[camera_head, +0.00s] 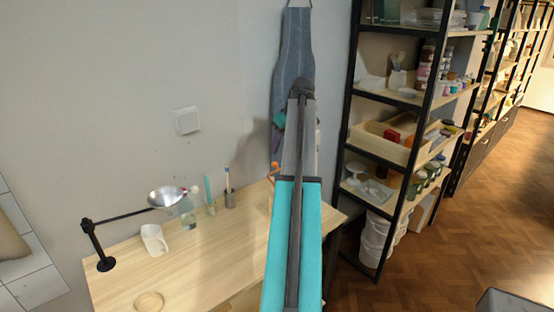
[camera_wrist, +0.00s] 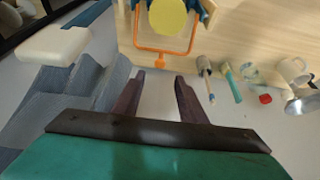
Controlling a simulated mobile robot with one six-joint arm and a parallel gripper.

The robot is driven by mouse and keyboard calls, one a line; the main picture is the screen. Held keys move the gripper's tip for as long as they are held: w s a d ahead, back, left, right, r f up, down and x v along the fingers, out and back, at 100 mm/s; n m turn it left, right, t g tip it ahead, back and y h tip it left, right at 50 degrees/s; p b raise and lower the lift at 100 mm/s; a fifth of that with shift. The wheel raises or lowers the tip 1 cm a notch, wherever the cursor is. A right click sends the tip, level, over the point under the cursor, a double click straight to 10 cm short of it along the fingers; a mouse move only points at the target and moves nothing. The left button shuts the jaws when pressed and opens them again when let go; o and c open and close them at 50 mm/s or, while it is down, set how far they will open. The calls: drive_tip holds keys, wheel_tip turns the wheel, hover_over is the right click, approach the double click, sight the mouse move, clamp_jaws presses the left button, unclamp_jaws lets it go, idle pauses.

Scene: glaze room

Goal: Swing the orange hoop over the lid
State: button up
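The orange hoop (camera_wrist: 162,55) shows at the top of the wrist view as a squared loop. Its crossbar lies below the round yellow lid (camera_wrist: 168,17) in the picture, with its sides running up past the lid. The hoop does not visibly cross the lid's face. Blue parts flank the lid, and the top of this assembly is cut off. My gripper (camera_wrist: 157,76) has its two dark fingers apart, with nothing between them. The fingertips point towards the crossbar, apart from it in the picture. In the head view, a bit of orange (camera_head: 274,168) shows beside my arm, which hides the rest.
On the wooden table (camera_head: 120,283) stand a lamp (camera_head: 165,197), white mug (camera_head: 154,240), bottle (camera_head: 188,213) and brush holder (camera_head: 229,198). A wooden disc (camera_head: 149,302) lies in front. A blue apron (camera_head: 291,45) hangs behind my arm. A loaded shelf rack (camera_head: 352,60) stands to the right.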

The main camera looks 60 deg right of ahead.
sight(276, 163)
drive_tip(key=shift+p+x, duration=1.25)
drive_tip(key=shift+x, duration=3.25)
drive_tip(key=shift+s, duration=0.1)
clamp_jaws()
